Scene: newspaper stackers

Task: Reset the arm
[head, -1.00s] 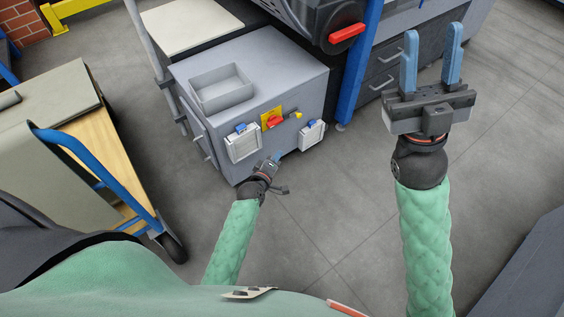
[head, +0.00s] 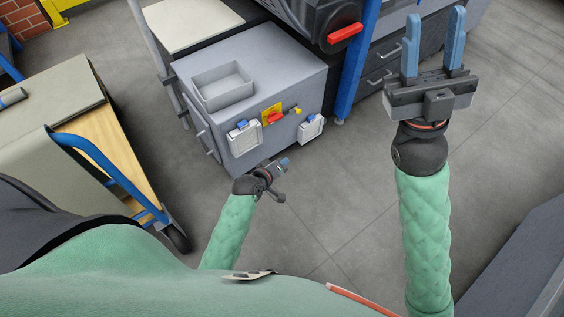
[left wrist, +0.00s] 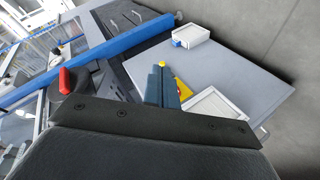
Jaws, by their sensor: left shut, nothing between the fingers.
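My left gripper (head: 281,165) is low in front of the grey cabinet in the head view, apart from it. Its blue fingers (left wrist: 161,87) show close together in the left wrist view, shut and empty. My right gripper (head: 433,48) is at the upper right of the head view, its two blue fingers upright and wide apart with nothing between them. The grey cabinet (head: 275,75) carries a red switch on a yellow plate (head: 272,115) and two white boxes on its front. The cabinet also shows in the left wrist view (left wrist: 215,72).
A cart with a blue handle (head: 105,165) and a wood-sided load stands at the left. A blue post (head: 352,80) and dark drawers (head: 385,60) stand right of the cabinet. Grey floor (head: 335,210) is free between my arms.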

